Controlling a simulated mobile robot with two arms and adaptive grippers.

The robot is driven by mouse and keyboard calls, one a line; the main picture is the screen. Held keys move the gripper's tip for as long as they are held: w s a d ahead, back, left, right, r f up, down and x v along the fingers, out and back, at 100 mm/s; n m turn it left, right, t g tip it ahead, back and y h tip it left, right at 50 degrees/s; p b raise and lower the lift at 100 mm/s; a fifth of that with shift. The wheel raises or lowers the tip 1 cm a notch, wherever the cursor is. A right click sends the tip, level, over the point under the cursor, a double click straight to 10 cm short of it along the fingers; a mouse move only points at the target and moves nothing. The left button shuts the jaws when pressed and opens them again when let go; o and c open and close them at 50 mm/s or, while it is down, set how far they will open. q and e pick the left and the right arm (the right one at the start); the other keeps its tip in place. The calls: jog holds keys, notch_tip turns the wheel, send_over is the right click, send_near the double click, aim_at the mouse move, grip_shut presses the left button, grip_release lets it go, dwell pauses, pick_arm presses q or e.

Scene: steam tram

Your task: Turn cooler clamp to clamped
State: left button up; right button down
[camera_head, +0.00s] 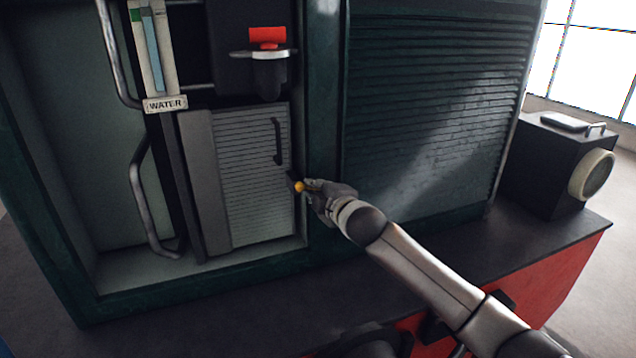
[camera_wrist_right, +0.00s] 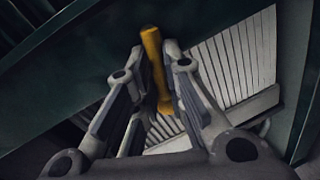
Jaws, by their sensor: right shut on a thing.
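The cooler (camera_head: 255,200) is a grey box with a ribbed front inside the dark green recess. A small clamp with a yellow-orange handle (camera_head: 299,187) sits at the right edge of the cooler. In the right wrist view the yellow handle (camera_wrist_right: 153,62) stands between the two fingers. My right gripper (camera_head: 308,187) is shut on this handle, and its fingers (camera_wrist_right: 155,85) lie on both sides of it. The clamp's base is mostly hidden by the gripper. My left gripper is not in view.
A black curved handle (camera_head: 278,141) is on the cooler's front. A red knob (camera_head: 267,37) is above it. A water gauge (camera_head: 155,50) and bent grey pipes (camera_head: 141,200) stand to the left. A louvred green panel (camera_head: 430,110) and a black lamp box (camera_head: 555,165) are to the right.

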jog(key=shift+s+a+f+n+p, duration=0.15)
jog(key=shift+f+n+p, duration=0.3)
jog(key=shift+n, duration=0.75)
jog(key=shift+f+h, duration=0.1)
jog(key=shift+h, duration=0.2)
jog(key=c, duration=1.5)
grip_release()
jog(key=shift+v, duration=6)
jog(key=shift+s, duration=0.1)
